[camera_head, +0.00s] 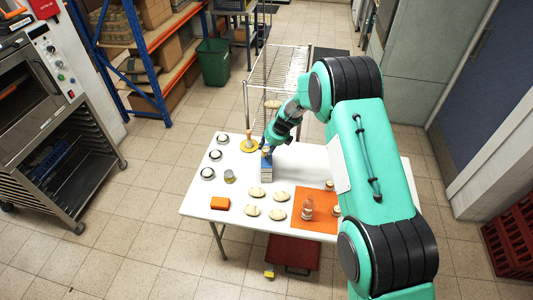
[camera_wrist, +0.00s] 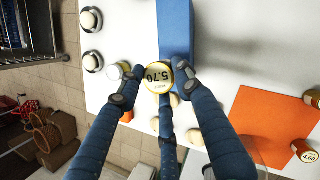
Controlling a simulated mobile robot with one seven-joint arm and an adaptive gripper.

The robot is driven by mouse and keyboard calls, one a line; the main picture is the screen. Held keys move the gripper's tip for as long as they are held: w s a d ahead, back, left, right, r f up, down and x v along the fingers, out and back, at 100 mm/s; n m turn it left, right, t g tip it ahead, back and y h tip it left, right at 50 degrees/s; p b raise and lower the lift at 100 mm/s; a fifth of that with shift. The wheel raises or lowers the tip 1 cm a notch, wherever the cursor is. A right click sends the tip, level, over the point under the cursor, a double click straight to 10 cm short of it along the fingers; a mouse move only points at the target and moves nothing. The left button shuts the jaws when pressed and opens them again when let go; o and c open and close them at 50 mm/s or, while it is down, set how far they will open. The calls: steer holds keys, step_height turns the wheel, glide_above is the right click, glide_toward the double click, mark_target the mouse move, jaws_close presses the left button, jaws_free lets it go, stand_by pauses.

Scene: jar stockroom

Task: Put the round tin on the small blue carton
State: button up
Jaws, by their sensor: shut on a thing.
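The round tin (camera_wrist: 158,77) has a pale yellow lid marked 5.70. In the wrist view my gripper (camera_wrist: 153,85) is shut on it, with fingers at its left and right sides. The blue carton (camera_wrist: 176,32) shows as a long blue face just behind the tin, and the tin overlaps its lower left end. In the head view the blue carton (camera_head: 267,172) stands upright on the white table. My gripper (camera_head: 266,150) is at its top, and the tin there is small and partly hidden. I cannot tell whether tin and carton touch.
Round jars (camera_head: 207,173) line the left side. A yellow disc (camera_head: 249,146) with a wooden-coloured item is close behind left of the carton.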

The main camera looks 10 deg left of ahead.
steer(key=shift+w+a, duration=0.2)
steer(key=shift+w, duration=0.2)
steer(key=shift+f, duration=0.1)
steer(key=shift+f, duration=1.7)
steer(key=shift+f, duration=0.1)
steer(key=o, duration=1.2)
steer(key=shift+c, duration=0.2)
steer(key=shift+r, duration=0.2)
steer(key=v, duration=1.1)
steer(key=shift+d+r, duration=0.2)
steer(key=shift+r, duration=0.15)
steer(key=shift+s+a, duration=0.1)
steer(key=shift+a, duration=0.05)
